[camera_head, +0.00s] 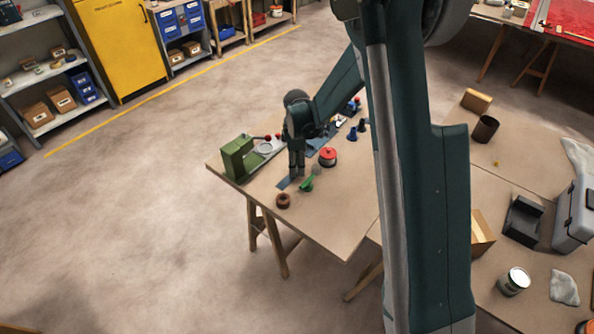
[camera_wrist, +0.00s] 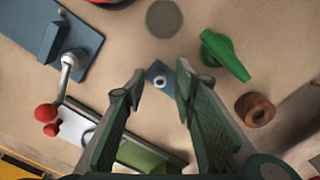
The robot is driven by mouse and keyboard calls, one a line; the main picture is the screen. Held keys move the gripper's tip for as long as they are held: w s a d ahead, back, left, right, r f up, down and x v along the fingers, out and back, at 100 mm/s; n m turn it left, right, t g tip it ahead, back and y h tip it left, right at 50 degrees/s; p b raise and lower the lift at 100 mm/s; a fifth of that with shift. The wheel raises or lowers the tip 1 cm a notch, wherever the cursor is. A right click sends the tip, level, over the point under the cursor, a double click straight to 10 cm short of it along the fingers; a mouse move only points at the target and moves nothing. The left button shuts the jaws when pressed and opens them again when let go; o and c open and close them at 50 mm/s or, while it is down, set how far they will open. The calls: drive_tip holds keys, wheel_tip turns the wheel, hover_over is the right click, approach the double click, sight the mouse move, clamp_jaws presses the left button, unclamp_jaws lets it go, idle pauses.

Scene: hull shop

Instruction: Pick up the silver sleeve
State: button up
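The silver sleeve (camera_wrist: 159,82) shows in the wrist view as a small pale ring with a dark hole, seen from above on a blue-grey plate (camera_wrist: 156,70). My gripper (camera_wrist: 158,76) is open and empty, with one finger on each side of the sleeve in that view. I cannot tell how far above it the fingertips are. In the head view my gripper (camera_head: 297,176) points down over the workbench near the plate (camera_head: 284,183). I cannot make out the sleeve there.
A brown ring (camera_wrist: 255,109) and a green part (camera_wrist: 226,55) lie to the right in the wrist view. A lever with red knobs (camera_wrist: 46,113) is at left. In the head view, a green block (camera_head: 237,158) and a red-topped round item (camera_head: 327,157) stand nearby.

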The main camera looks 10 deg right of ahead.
idle(0.4)
drive_tip(key=c, duration=0.9)
drive_tip(key=shift+o, duration=0.2)
drive_tip(key=shift+r, duration=0.2)
wheel_tip(320, 180, up, 10)
drive_tip(key=p, duration=0.1)
drive_tip(key=shift+f, duration=0.15)
